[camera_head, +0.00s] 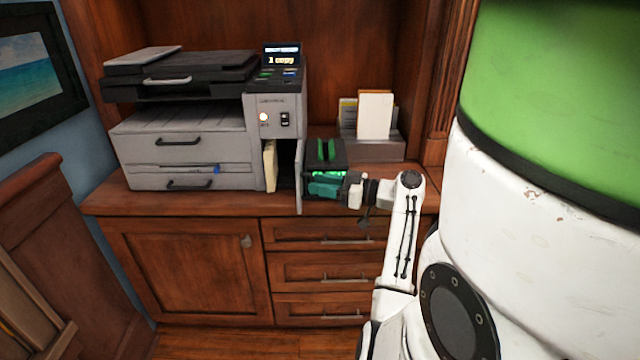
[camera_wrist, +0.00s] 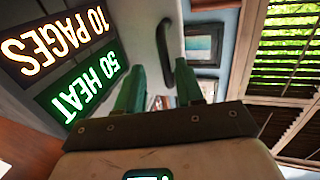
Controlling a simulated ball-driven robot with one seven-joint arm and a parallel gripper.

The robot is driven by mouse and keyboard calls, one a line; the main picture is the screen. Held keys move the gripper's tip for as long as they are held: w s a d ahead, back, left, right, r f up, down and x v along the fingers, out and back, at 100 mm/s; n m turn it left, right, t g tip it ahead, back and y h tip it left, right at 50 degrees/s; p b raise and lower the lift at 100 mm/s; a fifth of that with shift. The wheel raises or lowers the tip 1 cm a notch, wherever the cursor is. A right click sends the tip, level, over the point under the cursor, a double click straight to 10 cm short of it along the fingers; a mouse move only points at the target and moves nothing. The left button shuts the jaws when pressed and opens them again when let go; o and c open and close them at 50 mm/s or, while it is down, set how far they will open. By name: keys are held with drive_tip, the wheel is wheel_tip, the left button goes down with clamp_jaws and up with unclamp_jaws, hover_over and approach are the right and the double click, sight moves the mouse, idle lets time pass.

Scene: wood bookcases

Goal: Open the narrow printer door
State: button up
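The grey printer (camera_head: 185,150) stands on the wooden counter. Its narrow door (camera_head: 299,178) at the lower right is swung outward and seen nearly edge-on. The compartment behind it shows dark, with a cream block (camera_head: 270,165) at its left side. My gripper (camera_head: 325,187) is just right of the door, in front of a black device. In the wrist view my gripper's green fingers (camera_wrist: 169,90) are spread apart with nothing between them. A grey panel (camera_wrist: 130,30), which looks like the door, and a dark curved handle (camera_wrist: 165,50) show beyond the fingers. I cannot tell whether anything touches.
The black device (camera_head: 325,153) with green lights sits right of the door; lit signs (camera_wrist: 75,70) reading "10 PAGES" and "50 HEAT" are close to my gripper in the wrist view. A grey paper holder (camera_head: 385,145) stands behind. Drawers (camera_head: 320,270) are below the counter.

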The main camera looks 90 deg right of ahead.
drive_tip(key=v, duration=1)
idle(0.3)
drive_tip(key=w+a+f+g+y, duration=0.7)
drive_tip(key=w+a+f+g, duration=0.3)
drive_tip(key=w+a+f, duration=1.15)
drive_tip(key=s+a+f+n+g+h, duration=0.1)
drive_tip(key=s+a+g, duration=0.2)
drive_tip(key=a, duration=0.6)
drive_tip(key=s+a+f+n+g+h, duration=0.1)
drive_tip(key=s+a+g+h, duration=0.2)
drive_tip(key=a, duration=0.7)
wheel_tip(320, 180, up, 13)
drive_tip(key=s+p, duration=0.1)
drive_tip(key=p, duration=1.1)
drive_tip(key=shift+s+g+y, duration=0.15)
drive_tip(key=shift+g+y, duration=0.15)
drive_tip(key=shift+y, duration=0.1)
